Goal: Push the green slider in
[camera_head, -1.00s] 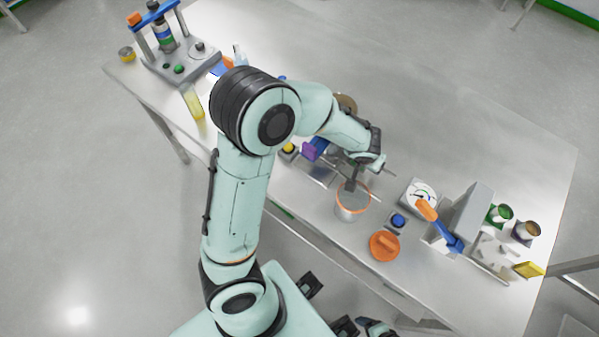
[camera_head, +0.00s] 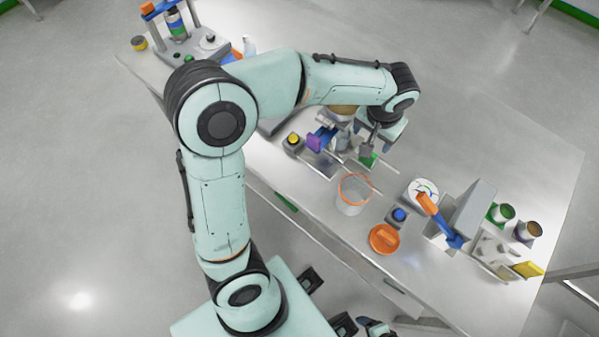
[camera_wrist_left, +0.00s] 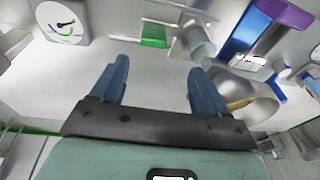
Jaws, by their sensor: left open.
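The green slider (camera_head: 368,160) is a small green block on a metal fixture near the middle of the table. It also shows at the top of the left wrist view (camera_wrist_left: 154,36), on a pale metal strip. My left gripper (camera_head: 377,151) is right by it in the head view and partly covers the fixture. In the left wrist view the gripper (camera_wrist_left: 158,68) has its two fingers apart with nothing between them. The green block lies beyond the fingertips, roughly between them; I cannot tell whether they touch.
An orange-rimmed pot (camera_head: 353,194) stands in front of the fixture. A purple-ended blue lever (camera_head: 316,142) is to its left. The table's back right is clear.

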